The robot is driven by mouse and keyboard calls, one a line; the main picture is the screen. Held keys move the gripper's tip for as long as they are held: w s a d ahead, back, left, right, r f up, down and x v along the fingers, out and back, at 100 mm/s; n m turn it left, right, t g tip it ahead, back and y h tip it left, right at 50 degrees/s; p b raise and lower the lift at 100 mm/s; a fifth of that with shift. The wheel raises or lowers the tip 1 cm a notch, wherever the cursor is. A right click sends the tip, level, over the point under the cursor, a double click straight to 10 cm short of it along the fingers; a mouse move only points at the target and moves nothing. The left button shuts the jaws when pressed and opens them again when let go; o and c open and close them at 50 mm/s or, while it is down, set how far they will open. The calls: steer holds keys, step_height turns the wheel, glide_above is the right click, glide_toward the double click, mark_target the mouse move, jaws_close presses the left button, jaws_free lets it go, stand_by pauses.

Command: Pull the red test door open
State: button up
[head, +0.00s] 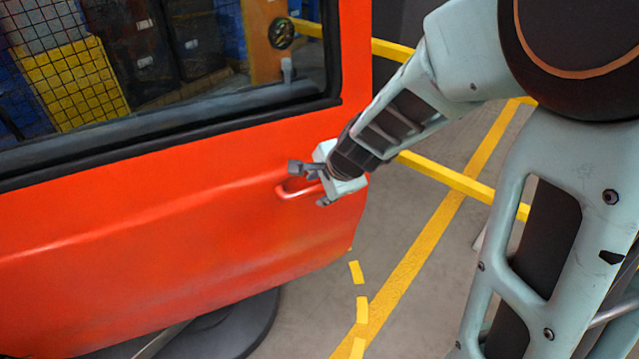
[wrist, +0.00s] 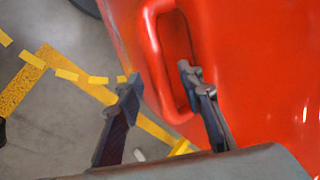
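The red test door (head: 180,220) fills the left of the head view, with a dark-framed window in its upper part. Its red loop handle (head: 292,190) sits near the door's right edge. My gripper (head: 308,185) is at the handle, its fingers spread apart. In the wrist view the handle (wrist: 154,50) stands out from the door panel (wrist: 260,60). My gripper (wrist: 158,76) is open there, the handle bar lying between the fingertips. The right finger is over the handle's opening and the left finger is outside the bar. I cannot tell whether either finger touches it.
A yellow rail (head: 460,182) runs behind my arm. The grey floor carries a solid yellow line (head: 420,245) and a dashed yellow curve (head: 362,308) near the door's edge. A dark round base (head: 245,325) lies below the door.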

step_height(320, 180, up, 10)
stand_by(0.7)
